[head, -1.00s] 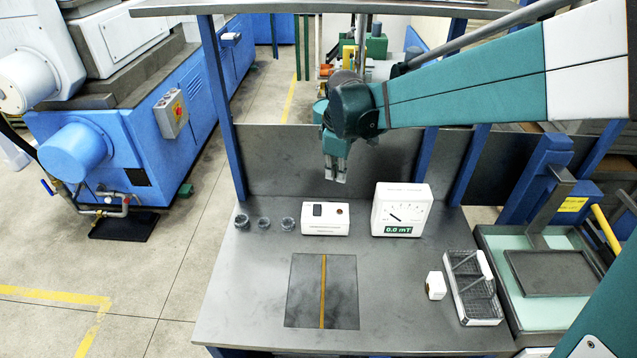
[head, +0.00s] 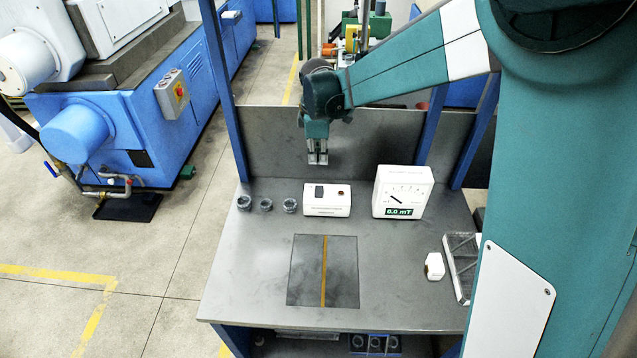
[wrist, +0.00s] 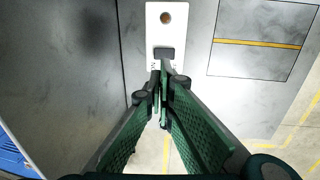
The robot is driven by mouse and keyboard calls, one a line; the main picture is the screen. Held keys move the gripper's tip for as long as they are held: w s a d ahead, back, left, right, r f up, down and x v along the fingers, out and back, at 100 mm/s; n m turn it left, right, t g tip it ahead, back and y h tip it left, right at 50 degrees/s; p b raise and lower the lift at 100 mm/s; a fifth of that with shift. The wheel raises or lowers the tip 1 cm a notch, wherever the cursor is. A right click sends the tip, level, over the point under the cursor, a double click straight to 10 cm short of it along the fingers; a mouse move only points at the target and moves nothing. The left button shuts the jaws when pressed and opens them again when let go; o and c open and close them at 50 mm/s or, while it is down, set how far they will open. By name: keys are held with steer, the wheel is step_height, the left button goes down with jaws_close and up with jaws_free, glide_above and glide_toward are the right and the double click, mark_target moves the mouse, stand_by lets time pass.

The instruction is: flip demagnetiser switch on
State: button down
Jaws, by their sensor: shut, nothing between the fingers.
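The demagnetiser control box (head: 327,204) is a small white box on the bench. A dark rocker switch (head: 319,192) is on the left of its top, and a reddish-brown round lamp or button (head: 341,193) is on the right. My gripper (head: 318,160) is shut and empty, pointing down above and behind the box, apart from it in the head view. In the wrist view the closed fingertips (wrist: 163,66) overlap the lower edge of the dark switch (wrist: 163,53). I cannot tell from this whether they touch. The fingers hide the lower end of the box there.
A white meter (head: 404,192) reading 0.0 mT stands right of the box. Several small dark rings (head: 266,205) lie to its left. A dark plate with a yellow stripe (head: 323,272) lies in front. A white block (head: 434,266) and a tray (head: 461,258) are at the right.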

mark_target(319, 187)
steer(key=shift+f, duration=0.1)
steer(key=shift+w+f, duration=0.3)
steer(key=shift+f, duration=1.95)
steer(key=shift+w+f, duration=0.35)
steer(key=shift+f, duration=1.95)
steer(key=shift+w+f, duration=0.3)
steer(key=shift+f, duration=1.95)
steer(key=shift+w+f+g+b, duration=0.3)
steer(key=shift+f+g+b, duration=0.3)
steer(key=shift+b, duration=0.75)
steer(key=shift+w, duration=0.15)
